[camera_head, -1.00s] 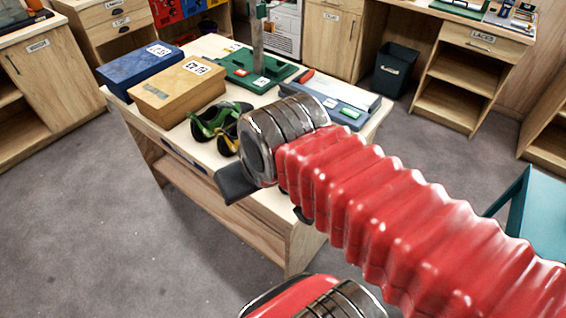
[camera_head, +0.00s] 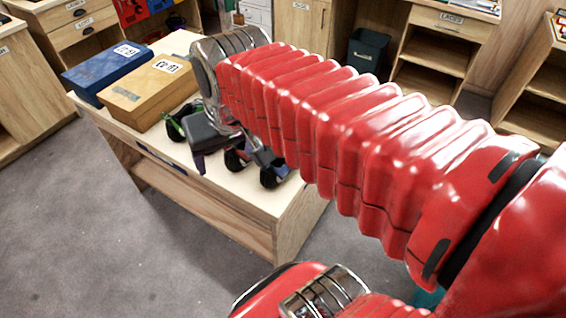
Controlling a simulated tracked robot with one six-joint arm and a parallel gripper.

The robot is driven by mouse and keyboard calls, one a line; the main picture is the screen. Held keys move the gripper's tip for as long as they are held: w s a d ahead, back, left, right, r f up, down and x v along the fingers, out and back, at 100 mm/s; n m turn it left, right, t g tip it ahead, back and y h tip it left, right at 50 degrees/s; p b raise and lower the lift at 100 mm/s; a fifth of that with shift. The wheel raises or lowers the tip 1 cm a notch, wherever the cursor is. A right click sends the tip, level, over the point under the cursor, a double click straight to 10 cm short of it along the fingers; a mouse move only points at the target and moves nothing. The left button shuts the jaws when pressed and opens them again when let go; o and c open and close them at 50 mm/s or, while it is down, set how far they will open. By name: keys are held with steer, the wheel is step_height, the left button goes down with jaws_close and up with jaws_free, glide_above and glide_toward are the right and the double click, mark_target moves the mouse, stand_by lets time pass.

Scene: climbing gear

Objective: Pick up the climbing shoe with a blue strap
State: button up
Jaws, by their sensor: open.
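Several small shoes stand on the near right part of the wooden table (camera_head: 250,200), partly behind my gripper. A green-and-black shoe (camera_head: 174,127) shows at the left. A dark shoe with blue-purple parts (camera_head: 268,166) stands at the right, near the table edge. Another dark purple shoe (camera_head: 236,160) shows between them, mostly covered. I cannot tell clearly which strap is blue. My gripper (camera_head: 208,141) is open, dark grey, over the front of the shoes. Its far finger and the gap between the fingers are hard to make out.
A blue box (camera_head: 105,70) and a tan box (camera_head: 150,92) stand on the table's left side. My red arm covers the table's right and back. A dark bin (camera_head: 367,50) and wooden shelves (camera_head: 430,85) stand behind. Grey floor is clear at the left.

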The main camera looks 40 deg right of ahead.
steer(key=o, duration=0.3)
steer(key=w+d+m, duration=0.1)
steer(key=w+d, duration=0.1)
steer(key=w+d+m+g, duration=0.1)
steer(key=w+d, duration=0.1)
steer(key=w+d+m+g, duration=0.1)
steer(key=w+d, duration=0.1)
steer(key=shift+w+d+r, duration=0.1)
steer(key=shift+d+r, duration=0.05)
steer(key=shift+r, duration=0.1)
steer(key=shift+o, duration=0.2)
steer(key=w+d+f+m+g+y, duration=0.1)
steer(key=w+d+f+m, duration=0.1)
steer(key=d, duration=0.7)
steer(key=w+d+f+m+g+y, duration=0.1)
steer(key=w+d+f+m+y, duration=0.1)
steer(key=d+f, duration=0.5)
steer(key=w+d+f+m+g+y, duration=0.1)
steer(key=w+d+f+m, duration=0.2)
steer(key=d, duration=0.8)
step_height(320, 180, down, 2)
steer(key=shift+w+d+f+m+g+y, duration=0.2)
steer(key=shift+w+m+g+y, duration=0.1)
steer(key=shift+m, duration=0.8)
steer(key=shift+a+f, duration=0.1)
steer(key=shift+x, duration=4.2)
steer(key=shift+s+f, duration=0.1)
steer(key=shift+s, duration=0.05)
